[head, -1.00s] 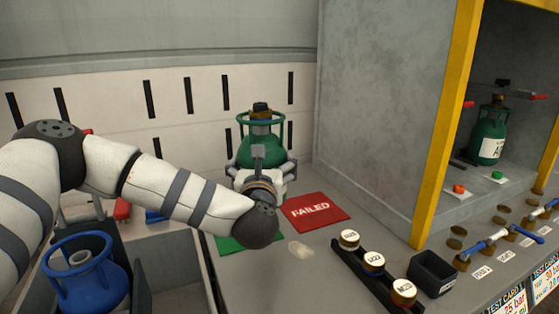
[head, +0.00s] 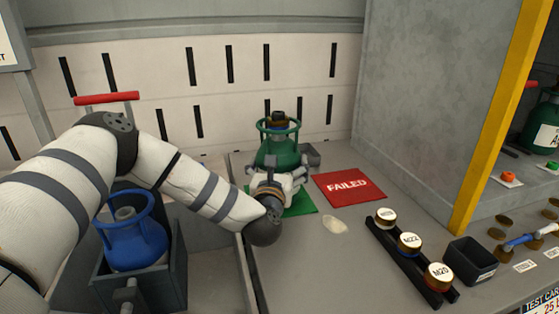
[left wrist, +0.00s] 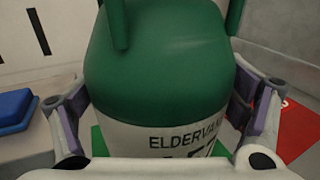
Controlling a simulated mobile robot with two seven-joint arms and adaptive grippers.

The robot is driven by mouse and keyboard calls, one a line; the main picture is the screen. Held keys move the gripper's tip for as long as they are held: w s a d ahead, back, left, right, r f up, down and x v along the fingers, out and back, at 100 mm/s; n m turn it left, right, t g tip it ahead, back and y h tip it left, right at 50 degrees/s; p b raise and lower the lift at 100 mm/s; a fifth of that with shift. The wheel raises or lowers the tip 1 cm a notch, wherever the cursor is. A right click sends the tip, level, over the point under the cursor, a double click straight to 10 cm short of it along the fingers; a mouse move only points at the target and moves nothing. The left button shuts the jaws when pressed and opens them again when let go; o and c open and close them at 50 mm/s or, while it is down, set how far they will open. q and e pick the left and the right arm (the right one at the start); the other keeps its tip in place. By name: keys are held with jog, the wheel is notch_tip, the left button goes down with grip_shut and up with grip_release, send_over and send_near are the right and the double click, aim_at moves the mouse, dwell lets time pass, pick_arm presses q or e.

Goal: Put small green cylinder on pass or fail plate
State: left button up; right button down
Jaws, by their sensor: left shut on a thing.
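The small green cylinder (head: 278,151), with a green collar ring and dark valve on top, is upright in my left gripper (head: 281,168). The gripper is shut on its body from both sides. In the left wrist view the cylinder (left wrist: 165,65) fills the middle, with a white label reading "ELDERVAN…". The green plate (head: 302,204) lies under and in front of the cylinder, partly hidden by my gripper. The red plate marked FAILED (head: 348,187) lies to its right. Whether the cylinder's base touches the plate is hidden. My right gripper is out of view.
A blue cylinder (head: 137,243) stands in a dark bin at the left. A rack of round caps marked M25, M22 and M20 (head: 409,243) and a black box (head: 470,261) stand at the right. A grey cabinet (head: 425,100) with a yellow edge rises behind them.

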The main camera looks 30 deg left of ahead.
pick_arm(q)
jog(key=shift+w+r, duration=0.1)
jog(key=shift+r, duration=0.25)
jog(key=shift+f, duration=0.15)
jog(key=o, duration=1.7)
jog(key=shift+f, duration=0.2)
jog(key=v, duration=1.2)
jog(key=shift+s, duration=0.2)
